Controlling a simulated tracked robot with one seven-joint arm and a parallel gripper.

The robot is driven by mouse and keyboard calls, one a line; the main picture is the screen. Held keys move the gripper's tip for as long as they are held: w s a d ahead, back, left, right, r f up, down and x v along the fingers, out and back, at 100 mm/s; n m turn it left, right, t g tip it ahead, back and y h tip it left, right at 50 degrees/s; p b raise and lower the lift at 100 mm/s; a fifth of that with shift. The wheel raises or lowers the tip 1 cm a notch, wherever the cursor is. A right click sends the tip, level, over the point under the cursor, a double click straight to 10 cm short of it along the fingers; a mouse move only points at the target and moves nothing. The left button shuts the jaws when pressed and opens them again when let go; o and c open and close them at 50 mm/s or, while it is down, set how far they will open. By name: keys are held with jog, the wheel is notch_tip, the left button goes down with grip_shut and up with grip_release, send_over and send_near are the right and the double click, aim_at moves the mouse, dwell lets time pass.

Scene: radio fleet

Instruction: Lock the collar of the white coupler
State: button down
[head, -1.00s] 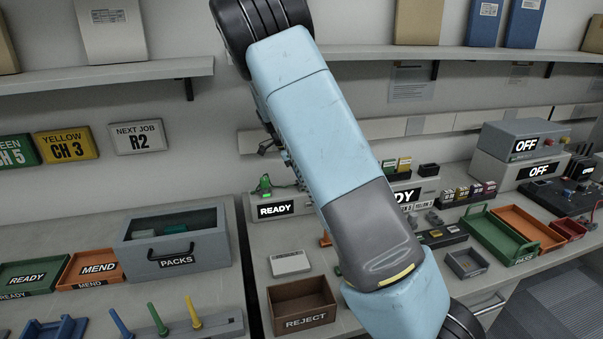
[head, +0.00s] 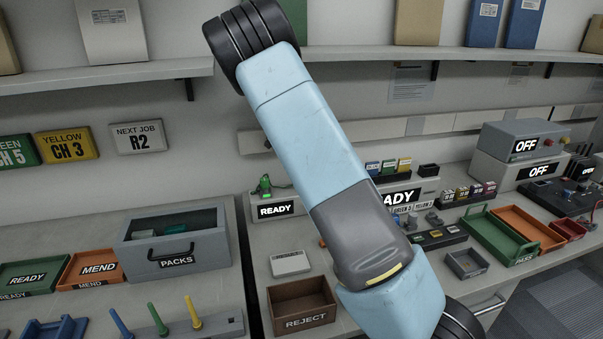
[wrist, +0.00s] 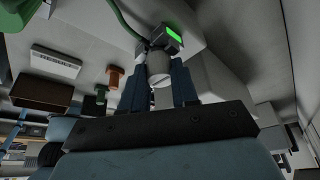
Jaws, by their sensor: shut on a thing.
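The white coupler (wrist: 159,72) shows in the wrist view as a pale round cylinder below a dark housing with a lit green display (wrist: 174,34). My gripper (wrist: 158,84) has its two dark blue fingers on either side of the cylinder and is shut on it. A small dark mark shows on the cylinder's near edge; I cannot tell the collar's lock position. In the head view my arm hides the coupler, and my gripper is not visible there.
A green cable (wrist: 122,20) runs to the housing. The brown REJECT box (head: 302,302) and a pale flat box (head: 290,263) lie on the bench. READY (head: 275,210) shows on a grey unit.

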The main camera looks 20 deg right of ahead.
jog(key=shift+s+f+m, duration=0.1)
jog(key=shift+f+m, duration=0.15)
jog(key=shift+m, duration=0.05)
jog(key=c, duration=0.8)
grip_release()
jog(key=shift+s, duration=0.1)
jog(key=shift+d, duration=0.1)
jog(key=shift+c, duration=1.4)
jog(key=shift+o, duration=0.2)
jog(key=shift+r, duration=0.1)
